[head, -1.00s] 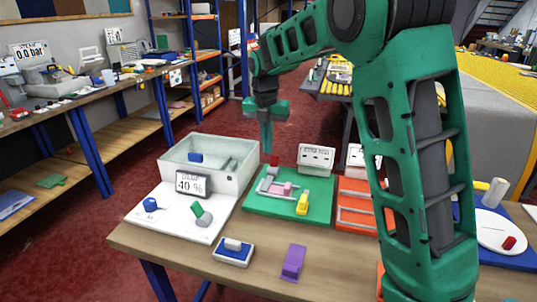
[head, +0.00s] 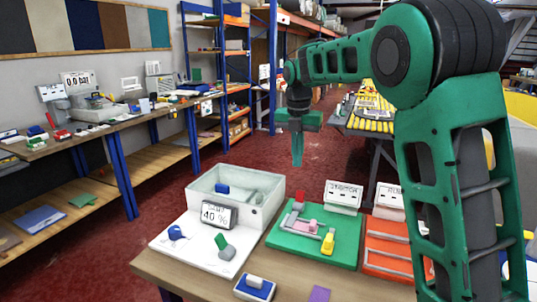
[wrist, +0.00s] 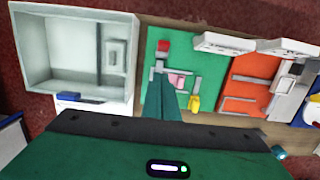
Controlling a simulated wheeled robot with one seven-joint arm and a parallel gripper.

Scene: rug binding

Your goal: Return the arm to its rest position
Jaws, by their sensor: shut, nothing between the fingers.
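My gripper (head: 297,150) hangs pointing down in the head view, behind the far side of the table and above its height. Its fingers are together and nothing is between them. In the wrist view the shut fingers (wrist: 166,105) point toward the green board (wrist: 205,68). My arm (head: 340,62) reaches out from the right side of the head view, with its upper links bent high over the table.
Below stand a white bin (head: 262,205) with a 40 % display (head: 214,214), the green board (head: 283,240) with a yellow part (head: 328,243), and orange trays (head: 385,250). A workbench (head: 60,143) runs along the left. Red floor (head: 165,185) is open between.

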